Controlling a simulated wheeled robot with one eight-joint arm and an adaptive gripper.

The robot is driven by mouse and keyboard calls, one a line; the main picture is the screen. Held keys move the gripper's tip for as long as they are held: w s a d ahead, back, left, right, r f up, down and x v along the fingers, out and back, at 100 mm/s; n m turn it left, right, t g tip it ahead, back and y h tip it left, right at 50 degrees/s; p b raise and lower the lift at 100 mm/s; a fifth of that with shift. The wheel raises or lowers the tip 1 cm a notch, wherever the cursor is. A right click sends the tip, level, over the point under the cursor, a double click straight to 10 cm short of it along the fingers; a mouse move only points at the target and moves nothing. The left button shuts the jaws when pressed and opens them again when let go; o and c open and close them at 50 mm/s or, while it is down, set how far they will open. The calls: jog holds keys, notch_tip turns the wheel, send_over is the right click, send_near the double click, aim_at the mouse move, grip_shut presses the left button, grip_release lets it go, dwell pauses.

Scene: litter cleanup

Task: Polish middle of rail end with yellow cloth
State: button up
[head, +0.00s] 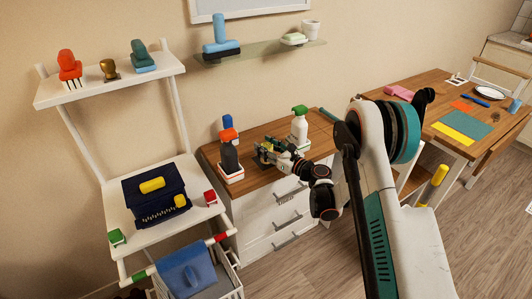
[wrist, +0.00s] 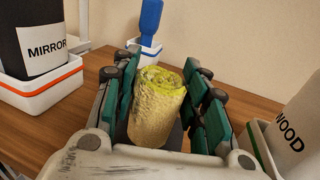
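My gripper (head: 266,153) is low over the wooden top of the white drawer unit. In the wrist view its green-padded fingers (wrist: 162,90) lie along both sides of a rough yellow roll (wrist: 157,108), which looks like a rolled cloth, and they appear shut on it. Its lower end hides contact with the surface.
The shelf rack (head: 125,222) stands left of the white drawer unit (head: 262,228). A wooden table (head: 430,85) is at far right.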

jog(key=c, duration=0.6)
jog(key=shift+r+p, duration=1)
jog(key=shift+r, duration=1.55)
